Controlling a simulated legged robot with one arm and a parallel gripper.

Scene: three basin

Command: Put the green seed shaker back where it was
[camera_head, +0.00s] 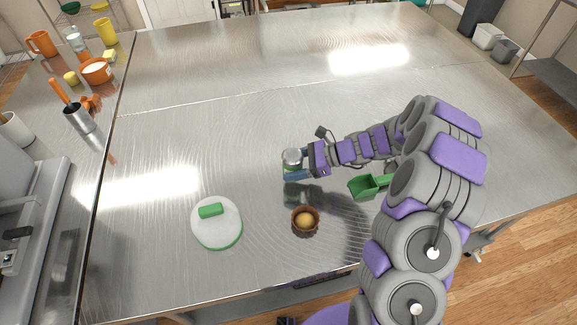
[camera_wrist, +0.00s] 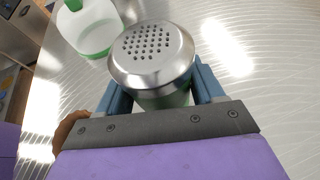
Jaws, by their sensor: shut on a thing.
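The seed shaker has a silver perforated lid, and it shows in the wrist view (camera_wrist: 152,52) between my blue fingers, with a bit of green body below the lid. In the head view the shaker (camera_head: 292,157) is upright at the end of my arm. My gripper (camera_head: 296,172) is shut on it; the gripper also shows in the wrist view (camera_wrist: 160,88). A green-tinted reflection lies on the steel table below the shaker, which seems held above the surface. Most of its body is hidden by the fingers and lid.
On the steel table (camera_head: 230,130) a white round board or lid with green handle (camera_head: 217,228) lies front left. A brown bowl with a yellowish ball (camera_head: 305,219) stands in front of the gripper. A green scoop (camera_head: 366,187) lies right. The table's middle and back are clear.

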